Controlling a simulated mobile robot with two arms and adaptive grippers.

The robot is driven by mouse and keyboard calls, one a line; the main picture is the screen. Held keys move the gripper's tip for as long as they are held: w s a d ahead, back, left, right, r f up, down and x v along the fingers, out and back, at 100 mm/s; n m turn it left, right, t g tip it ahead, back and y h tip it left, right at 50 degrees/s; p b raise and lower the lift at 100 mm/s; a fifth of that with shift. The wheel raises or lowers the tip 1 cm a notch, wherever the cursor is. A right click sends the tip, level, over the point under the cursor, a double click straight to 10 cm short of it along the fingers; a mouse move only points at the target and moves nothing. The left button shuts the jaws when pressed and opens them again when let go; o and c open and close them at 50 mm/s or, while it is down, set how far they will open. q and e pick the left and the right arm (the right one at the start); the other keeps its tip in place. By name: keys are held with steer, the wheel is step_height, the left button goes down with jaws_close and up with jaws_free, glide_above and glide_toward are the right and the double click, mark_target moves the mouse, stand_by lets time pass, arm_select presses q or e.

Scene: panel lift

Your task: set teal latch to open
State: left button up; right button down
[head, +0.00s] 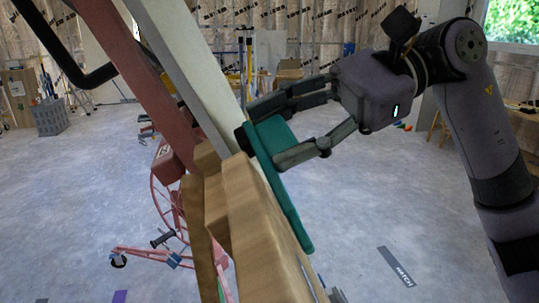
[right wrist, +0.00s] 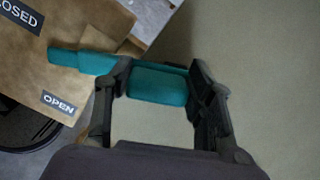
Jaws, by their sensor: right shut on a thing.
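The teal latch (head: 289,205) is a long bar on the edge of a wooden block, right of the lift's slanted mast in the head view. My right gripper (head: 266,137) is shut on its upper end, one finger on each side. In the right wrist view the teal latch (right wrist: 157,86) sits between the fingers of my right gripper (right wrist: 158,74), and its bar runs left over the wood. The bar's far end lies between an "OPEN" label (right wrist: 58,103) below and a partly cut-off label reading "OSED" (right wrist: 17,17) above. My left gripper is not in view.
The wooden block (head: 250,225) and the red and grey mast (head: 130,75) stand close left of the gripper. A red wheeled frame (head: 150,256) stands on the floor behind. A grey crate (head: 51,117) is far left. The floor at right is mostly clear around a dark "HATCH" floor label (head: 396,267).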

mark_target(284, 188)
steer(key=n, duration=0.1)
steer(key=s+n, duration=0.1)
steer(key=r+n+b, duration=0.1)
steer(key=shift+s+a, duration=0.2)
steer(key=shift+a, duration=0.05)
steer(key=n, duration=0.1)
steer(key=s+r+n, duration=0.1)
steer(key=n, duration=0.1)
steer(key=shift+s+a+b, duration=0.1)
steer(key=shift+s+b, duration=0.1)
steer(key=shift+b, duration=0.15)
steer(key=s+n, duration=0.1)
steer(key=s+n+b, duration=0.1)
steer(key=n, duration=0.1)
steer(key=shift+r, duration=0.4)
steer(key=shift+s+n, duration=0.75)
steer(key=shift+n, duration=0.55)
steer(key=c, duration=0.9)
jaws_free()
steer(key=shift+r, duration=0.1)
steer(key=shift+c, duration=0.2)
steer(key=shift+o, duration=1.1)
steer(key=shift+s+r, duration=0.1)
steer(key=shift+s, duration=0.05)
